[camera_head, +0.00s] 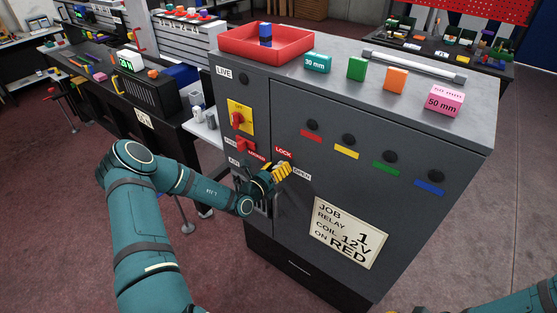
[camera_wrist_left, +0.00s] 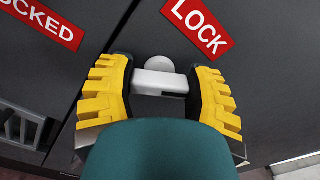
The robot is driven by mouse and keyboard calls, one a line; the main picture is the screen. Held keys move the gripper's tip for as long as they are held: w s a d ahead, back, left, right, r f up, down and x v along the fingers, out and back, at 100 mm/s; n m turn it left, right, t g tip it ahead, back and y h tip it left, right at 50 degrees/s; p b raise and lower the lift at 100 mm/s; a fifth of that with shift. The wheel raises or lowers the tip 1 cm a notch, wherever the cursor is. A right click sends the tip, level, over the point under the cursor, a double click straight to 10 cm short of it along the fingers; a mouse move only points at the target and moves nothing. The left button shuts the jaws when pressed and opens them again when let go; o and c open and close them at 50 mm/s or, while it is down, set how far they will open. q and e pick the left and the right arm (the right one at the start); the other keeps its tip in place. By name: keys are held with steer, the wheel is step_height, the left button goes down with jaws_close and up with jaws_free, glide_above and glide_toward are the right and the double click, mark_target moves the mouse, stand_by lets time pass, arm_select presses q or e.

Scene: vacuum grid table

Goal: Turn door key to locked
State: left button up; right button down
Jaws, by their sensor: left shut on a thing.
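The door key (camera_wrist_left: 158,83) is a pale grey crossbar in front of a round disc on the dark cabinet door. My left gripper (camera_head: 281,171) has its yellow fingers on either side of it and is shut on it. In the left wrist view the key's bar lies roughly level between the fingers, and a red LOCK label (camera_wrist_left: 198,25) is just above right. In the head view the LOCK label (camera_head: 283,152) is above the gripper, which hides the key. A yellow part of my right gripper (camera_head: 430,310) shows at the bottom edge, mostly cut off.
The grey cabinet (camera_head: 300,110) carries a red switch on a yellow plate (camera_head: 240,117), several coloured labels with dark knobs, and a job card (camera_head: 347,233). On its top are a red tray (camera_head: 243,48), coloured blocks and a clear tube (camera_head: 414,66). A workbench stands left.

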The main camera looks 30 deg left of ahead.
arm_select(q)
steer(key=n+p, duration=0.2)
steer(key=n, duration=0.1)
steer(key=shift+r, duration=0.1)
steer(key=n+p, duration=0.1)
steer(key=n, duration=0.1)
steer(key=shift+n+p, duration=0.3)
steer(key=shift+p, duration=0.05)
steer(key=n+p, duration=0.1)
steer(key=n, duration=0.2)
steer(key=shift+f, duration=0.2)
steer(key=shift+n+p, duration=0.45)
steer(key=shift+n, duration=0.95)
arm_select(e)
step_height(320, 180, up, 7)
steer(key=shift+d, duration=0.15)
arm_select(q)
steer(key=shift+n, duration=0.3)
arm_select(e)
steer(key=shift+s, duration=0.1)
arm_select(q)
steer(key=o, duration=1.2)
steer(key=shift+s+a, duration=0.1)
